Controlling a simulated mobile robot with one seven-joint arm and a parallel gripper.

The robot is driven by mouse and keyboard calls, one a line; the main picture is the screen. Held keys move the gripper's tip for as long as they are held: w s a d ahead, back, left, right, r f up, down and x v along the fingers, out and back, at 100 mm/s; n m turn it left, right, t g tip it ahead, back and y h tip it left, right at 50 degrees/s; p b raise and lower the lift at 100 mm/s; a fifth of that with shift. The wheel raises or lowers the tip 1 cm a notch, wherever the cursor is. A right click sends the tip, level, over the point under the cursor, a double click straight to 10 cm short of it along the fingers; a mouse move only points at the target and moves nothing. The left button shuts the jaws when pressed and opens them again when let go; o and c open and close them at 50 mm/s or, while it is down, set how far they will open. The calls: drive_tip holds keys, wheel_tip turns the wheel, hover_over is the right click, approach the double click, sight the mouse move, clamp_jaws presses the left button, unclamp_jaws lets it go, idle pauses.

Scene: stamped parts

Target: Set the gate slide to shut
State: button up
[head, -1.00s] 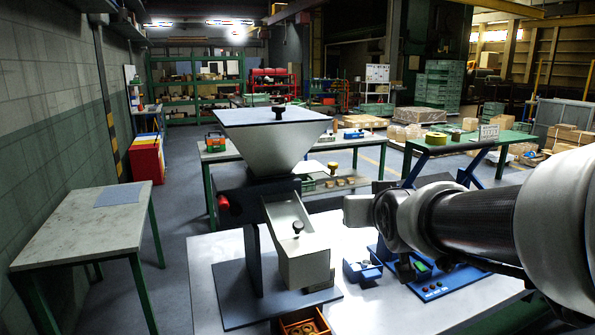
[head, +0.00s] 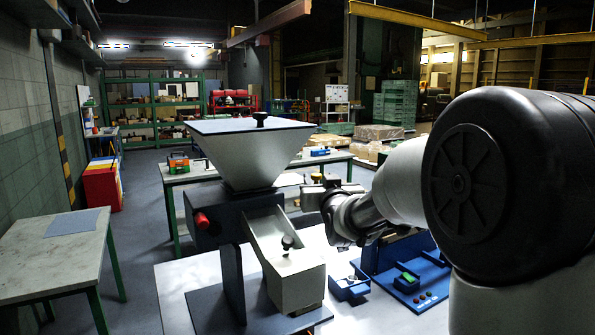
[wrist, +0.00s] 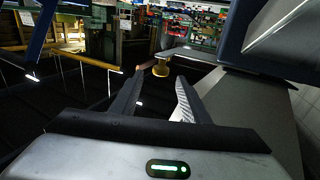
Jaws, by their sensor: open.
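The hopper (head: 247,158) is a pale funnel under a blue-grey lid with a black knob. It stands on a dark stand with a sloping pale chute (head: 290,265) that bears another black knob (head: 288,243). A red knob (head: 203,220) sticks out on the left of the dark block under the funnel; I cannot tell for sure that it is the gate slide's handle. My gripper (head: 318,194) is right of the funnel, apart from the red knob. The wrist view shows its fingers (wrist: 160,80) spread and empty.
A blue bin (head: 348,286) and a blue panel with buttons (head: 408,278) lie right of the chute on the pale table (head: 180,277). A side table (head: 55,255) stands at left. Floor is clear between it and the hopper's table.

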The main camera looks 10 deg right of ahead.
drive_tip(key=w, duration=0.9)
drive_tip(key=shift+p, duration=0.35)
drive_tip(key=shift+w, duration=0.1)
drive_tip(key=shift+a, duration=0.1)
clamp_jaws()
